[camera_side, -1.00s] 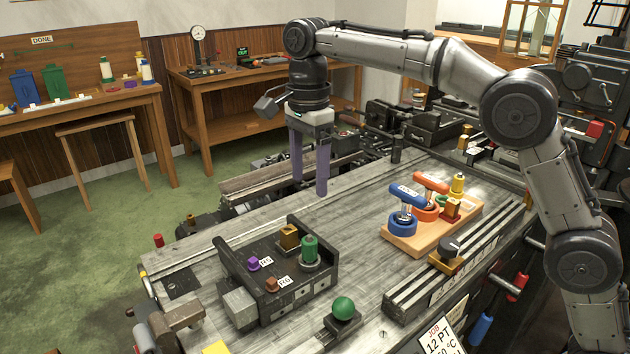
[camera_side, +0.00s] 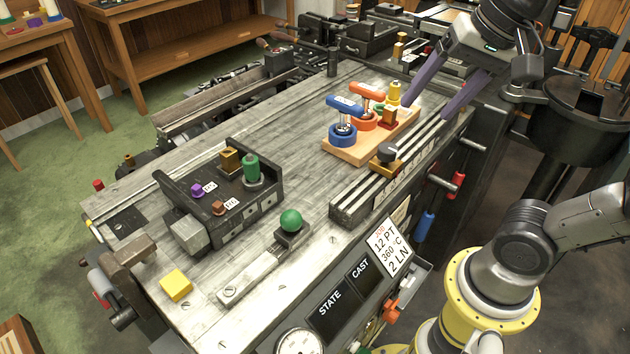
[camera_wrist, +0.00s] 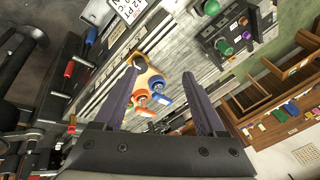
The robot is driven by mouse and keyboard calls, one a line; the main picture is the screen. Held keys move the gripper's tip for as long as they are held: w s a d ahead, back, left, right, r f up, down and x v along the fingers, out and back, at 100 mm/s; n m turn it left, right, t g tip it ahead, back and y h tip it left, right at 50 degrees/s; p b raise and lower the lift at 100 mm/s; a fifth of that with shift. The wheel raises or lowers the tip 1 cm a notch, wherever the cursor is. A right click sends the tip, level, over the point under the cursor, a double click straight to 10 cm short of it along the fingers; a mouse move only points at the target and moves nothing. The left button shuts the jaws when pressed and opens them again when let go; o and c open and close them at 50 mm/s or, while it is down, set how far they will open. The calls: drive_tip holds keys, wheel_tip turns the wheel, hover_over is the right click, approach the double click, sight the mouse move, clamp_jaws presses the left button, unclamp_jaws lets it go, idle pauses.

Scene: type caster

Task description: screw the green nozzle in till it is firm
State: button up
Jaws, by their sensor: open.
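A green upright cylinder (camera_side: 252,169), which looks like the nozzle, stands on a grey round foot in a black fixture (camera_side: 268,203) on the bench. It also shows in the wrist view (camera_wrist: 225,47). Another small green part sits on the wooden board (camera_side: 341,153), partly hidden behind the orange and blue pieces. My gripper (camera_side: 426,112) is open, its two purple fingers apart beside the far right end of this board, well away from the black fixture. In the wrist view my gripper (camera_wrist: 161,73) has the board beyond its fingertips and nothing held.
A blue-handled tool (camera_side: 344,104) and an orange-handled tool (camera_side: 368,90) stand on the board near a yellow piece (camera_side: 394,93). A slotted rail (camera_side: 350,208) runs along the board's front. A green ball (camera_side: 291,220) sits on a lever.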

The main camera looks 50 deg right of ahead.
drive_tip(key=s+f+n, duration=0.4)
drive_tip(key=f+n, duration=0.3)
drive_tip(key=f, duration=0.2)
drive_tip(key=shift+d+f+n, duration=0.2)
drive_tip(key=shift+d+n, duration=0.05)
drive_tip(key=shift+n, duration=0.15)
drive_tip(key=shift+w+r+n+t, duration=0.15)
drive_tip(key=shift+w+n+t, duration=0.2)
drive_tip(key=shift+n, duration=0.55)
drive_tip(key=w+r+n, duration=0.5)
drive_tip(key=r+n, duration=0.3)
drive_tip(key=r, duration=0.1)
drive_tip(key=w+a+r+n+g, duration=0.35)
drive_tip(key=w+r+n, duration=0.2)
drive_tip(key=w, duration=0.55)
drive_tip(key=n+g, duration=0.2)
drive_tip(key=n, duration=0.3)
hover_over(250, 159)
wheel_tip(250, 159, down, 12)
wheel_tip(250, 159, down, 13)
drive_tip(key=shift+r, duration=0.2)
